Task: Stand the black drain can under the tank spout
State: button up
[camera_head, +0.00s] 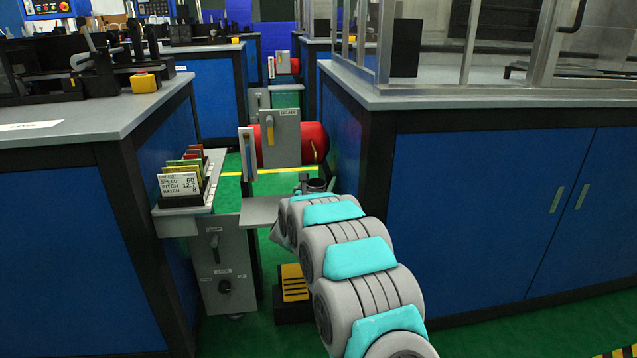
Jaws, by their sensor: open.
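The red tank (313,144) lies on its side beyond the small grey shelf (259,213), behind a grey panel (280,138) with a yellow lever. I cannot make out its spout. A small dark round thing (317,185), which looks like the black drain can, shows just past the end of my arm, below the tank. Its lower part is hidden by the arm. My gripper (303,182) shows only as a small dark piece beside it, open; most of it is hidden behind my wrist. I cannot tell whether it touches the can.
A card rack (187,185) on a ledge and a grey switch box (222,265) stand left of my arm. A black and yellow step (293,287) is on the green floor. Blue cabinets (478,213) flank the narrow aisle.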

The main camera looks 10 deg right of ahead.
jog(key=shift+r, duration=0.1)
jog(key=shift+r+p, duration=0.2)
jog(key=shift+p, duration=0.3)
jog(key=b+v, duration=0.1)
jog(key=v, duration=1.1)
jog(key=shift+f+b, duration=0.2)
jog(key=shift+b, duration=0.1)
